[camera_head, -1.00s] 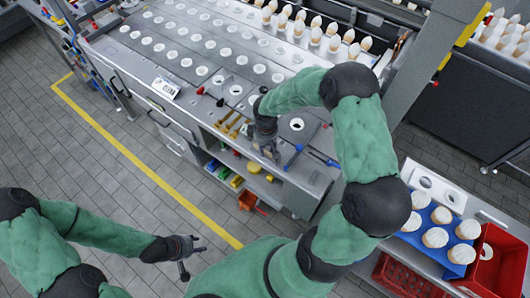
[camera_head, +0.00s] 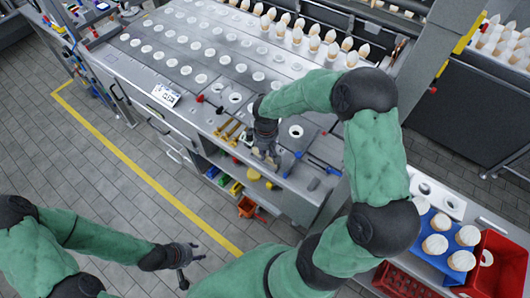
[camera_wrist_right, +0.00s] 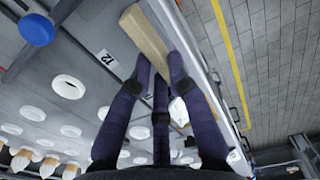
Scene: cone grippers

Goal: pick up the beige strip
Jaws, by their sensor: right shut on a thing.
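The beige strip (camera_wrist_right: 146,36) is a long, straight, wood-coloured bar in the right wrist view. It runs between the dark fingers of my right gripper (camera_wrist_right: 157,78), which is shut on it. A lower part of the strip shows beyond the fingers. In the head view my right gripper (camera_head: 266,160) is at the front edge of the grey workbench (camera_head: 216,82), and I cannot make out the strip there. My left gripper (camera_head: 188,268) is open and empty over the floor at the lower left, away from the bench.
Yellow-handled tools (camera_head: 228,130) and blue-handled pliers (camera_head: 292,163) lie near the right gripper. Rows of white discs (camera_head: 185,70) cover the bench. A red crate (camera_head: 492,262) and a blue tray (camera_head: 440,249) stand at right.

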